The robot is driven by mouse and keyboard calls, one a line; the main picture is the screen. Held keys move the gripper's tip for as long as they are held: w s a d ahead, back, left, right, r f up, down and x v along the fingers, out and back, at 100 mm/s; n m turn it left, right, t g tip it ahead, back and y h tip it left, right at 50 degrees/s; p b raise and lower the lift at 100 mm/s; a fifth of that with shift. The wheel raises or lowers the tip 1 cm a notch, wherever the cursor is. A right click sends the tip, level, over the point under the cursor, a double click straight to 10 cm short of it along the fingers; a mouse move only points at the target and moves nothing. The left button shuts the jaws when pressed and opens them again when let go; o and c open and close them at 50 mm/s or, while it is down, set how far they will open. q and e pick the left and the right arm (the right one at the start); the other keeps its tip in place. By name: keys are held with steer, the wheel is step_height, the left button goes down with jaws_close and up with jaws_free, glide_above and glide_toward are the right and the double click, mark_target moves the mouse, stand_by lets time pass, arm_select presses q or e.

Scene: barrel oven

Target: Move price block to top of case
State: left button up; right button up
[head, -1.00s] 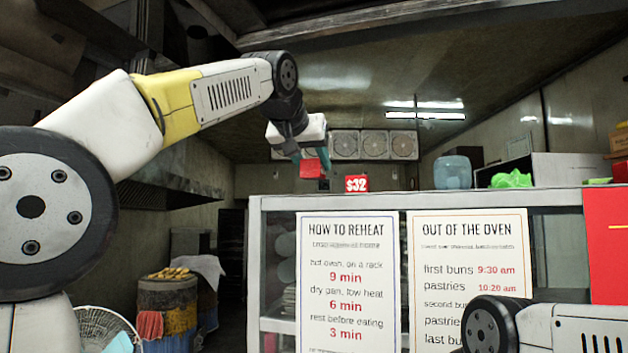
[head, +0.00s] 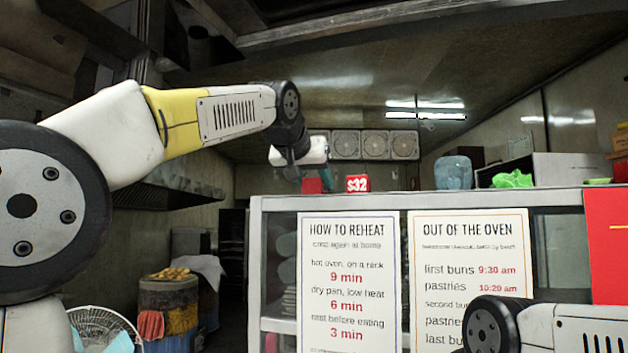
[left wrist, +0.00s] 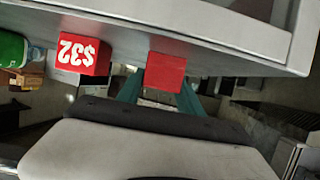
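A red block (head: 312,186), its visible faces plain, is between the teal fingers of my left gripper (head: 316,176). The left wrist view shows this block (left wrist: 165,72) between the fingertips, and the gripper (left wrist: 160,95) looks shut on it. It is at the top left of the white-framed display case (head: 257,240), level with its top edge; I cannot tell whether it touches. A second red block marked "$32" (head: 357,183) stands on the case top just right of it, with a gap; it also shows in the left wrist view (left wrist: 83,55). My right gripper is out of view.
Further right on the case top are a blue-grey container (head: 453,173), a green bag (head: 512,179) and a white box (head: 568,168). Two paper notices hang on the case front. A barrel (head: 168,310) stands at the lower left. Part of my right arm shows at lower right.

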arm_select(q)
steer(key=o, duration=0.3)
steer(key=shift+r, duration=0.1)
steer(key=shift+s+a+r, duration=0.1)
steer(key=shift+s+r, duration=0.05)
steer(key=shift+s, duration=0.05)
steer(key=v, duration=1.2)
steer(key=s+a+f+n+g, duration=0.1)
steer(key=s+f, duration=0.4)
steer(key=f, duration=1)
steer(key=s+a+f+n+g+y, duration=0.1)
steer(key=s+a+f+g, duration=0.2)
steer(key=f, duration=1.2)
steer(key=s+a+f+n+g+y, duration=0.1)
steer(key=s+a+f, duration=0.6)
steer(key=f, duration=0.8)
steer(key=shift+s+f+g, duration=0.15)
steer(key=shift+s+g, duration=0.1)
steer(key=shift+g, duration=0.55)
